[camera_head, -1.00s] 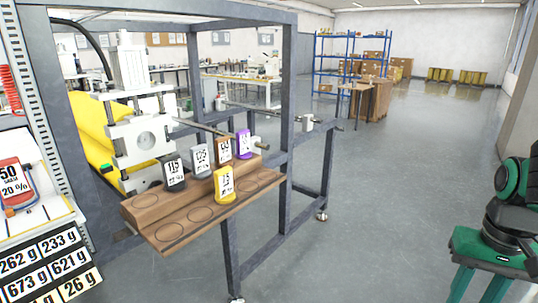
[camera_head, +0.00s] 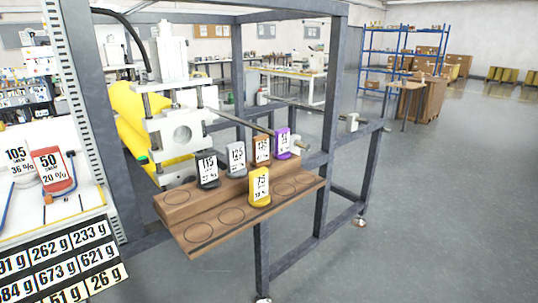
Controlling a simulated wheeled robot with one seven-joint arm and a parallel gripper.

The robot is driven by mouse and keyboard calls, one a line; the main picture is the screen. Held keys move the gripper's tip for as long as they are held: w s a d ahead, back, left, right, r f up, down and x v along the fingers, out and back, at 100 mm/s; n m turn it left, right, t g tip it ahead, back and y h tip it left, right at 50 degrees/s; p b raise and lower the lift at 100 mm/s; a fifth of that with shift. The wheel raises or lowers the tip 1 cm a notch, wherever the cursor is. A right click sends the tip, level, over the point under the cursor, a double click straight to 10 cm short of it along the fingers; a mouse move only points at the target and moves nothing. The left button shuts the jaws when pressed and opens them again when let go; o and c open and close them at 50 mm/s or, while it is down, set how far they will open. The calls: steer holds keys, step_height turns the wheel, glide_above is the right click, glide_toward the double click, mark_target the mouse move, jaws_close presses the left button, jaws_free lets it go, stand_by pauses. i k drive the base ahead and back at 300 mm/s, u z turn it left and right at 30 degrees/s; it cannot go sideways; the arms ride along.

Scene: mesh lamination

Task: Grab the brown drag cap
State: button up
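The brown drag cap (camera_head: 262,149) stands upright in the back row of the brown wooden rack (camera_head: 182,205). It has a white label with black print. The grey cap (camera_head: 236,158) is on its left and the purple cap (camera_head: 282,142) on its right. The yellow cap (camera_head: 259,187) stands in the front row below it and does not cover its label. The black cap (camera_head: 207,170) is at the left of the back row. My gripper is not in view.
The dark metal frame (camera_head: 264,255) surrounds the rack, with an upright post behind it. A machine with a yellow roll (camera_head: 143,125) stands behind. A weight board (camera_head: 60,262) and a red cap (camera_head: 52,168) are at left. The floor (camera_head: 440,210) at right is clear.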

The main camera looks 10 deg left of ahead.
mark_target(261, 159)
steer(key=i, duration=0.9)
steer(key=u, duration=0.1)
